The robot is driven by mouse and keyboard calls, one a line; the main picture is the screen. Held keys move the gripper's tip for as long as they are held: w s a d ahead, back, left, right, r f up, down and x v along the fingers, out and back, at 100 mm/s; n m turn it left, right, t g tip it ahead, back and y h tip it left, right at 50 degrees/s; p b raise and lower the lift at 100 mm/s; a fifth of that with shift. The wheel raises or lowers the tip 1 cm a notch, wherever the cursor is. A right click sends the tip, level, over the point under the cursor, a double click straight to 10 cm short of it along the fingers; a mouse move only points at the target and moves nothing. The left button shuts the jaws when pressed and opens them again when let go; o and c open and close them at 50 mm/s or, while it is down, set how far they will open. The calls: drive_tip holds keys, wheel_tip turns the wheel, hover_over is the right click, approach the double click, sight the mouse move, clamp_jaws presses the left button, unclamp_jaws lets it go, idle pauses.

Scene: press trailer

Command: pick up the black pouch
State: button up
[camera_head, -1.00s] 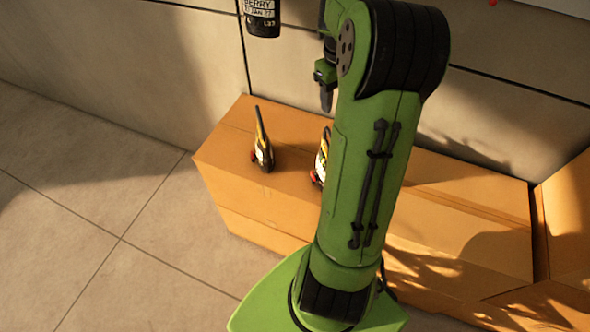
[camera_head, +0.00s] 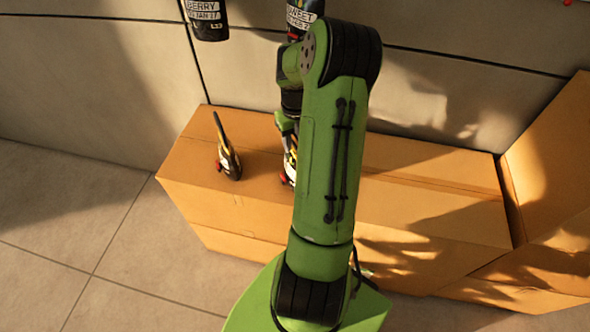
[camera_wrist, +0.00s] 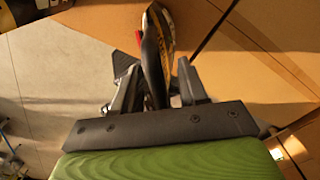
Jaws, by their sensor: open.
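Two narrow dark items with yellow and white print and red parts stand on a cardboard box (camera_head: 400,195) in the head view. The left one (camera_head: 227,158) is in full view. The right one (camera_head: 289,168), which I take for the black pouch, is partly hidden by my arm. My gripper (camera_head: 287,122) is just above it, pointing down. In the wrist view, the black pouch (camera_wrist: 152,50) is seen nearly edge-on, with its near end between the two open fingers of my gripper (camera_wrist: 158,82). I cannot tell whether a finger touches it.
Two dark labelled things, one reading BERRY (camera_head: 207,18) and one partly hidden reading SWEET (camera_head: 302,17), show at the top by the grey wall (camera_head: 90,60). Another cardboard box (camera_head: 555,160) stands at the right. Tiled floor (camera_head: 60,240) is open at the left.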

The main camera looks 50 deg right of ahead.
drive_tip(key=shift+f, duration=0.4)
drive_tip(key=shift+r, duration=0.1)
clamp_jaws()
idle(1.0)
